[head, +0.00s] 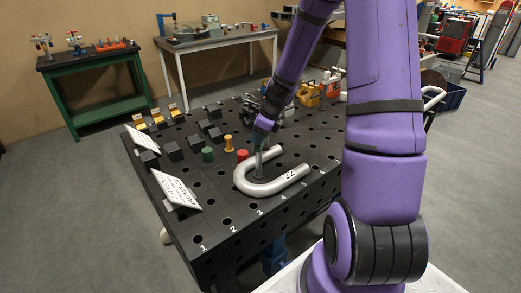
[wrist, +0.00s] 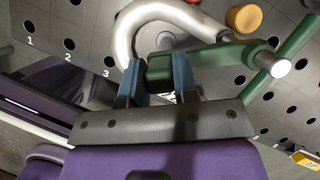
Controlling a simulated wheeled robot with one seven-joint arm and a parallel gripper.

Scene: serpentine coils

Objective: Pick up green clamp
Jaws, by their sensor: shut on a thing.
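The green clamp (wrist: 225,55) shows in the wrist view as a green bar with a silver rod end, and a second green bar slants at the right. My gripper (wrist: 158,80) has its blue fingertips closed on either side of the clamp's left part. In the head view my gripper (head: 263,128) is above the table beside the bent tube; the clamp is mostly hidden there. A grey post (head: 258,160) shows below the gripper, inside the tube's bend. I cannot tell whether the clamp touches the table.
A silver U-shaped tube (head: 282,183) marked 22 lies on the black perforated table (head: 225,207), close to the gripper. A yellow peg (head: 228,144), a red peg (head: 242,155), a green cylinder (head: 207,154) and several black blocks stand to the left.

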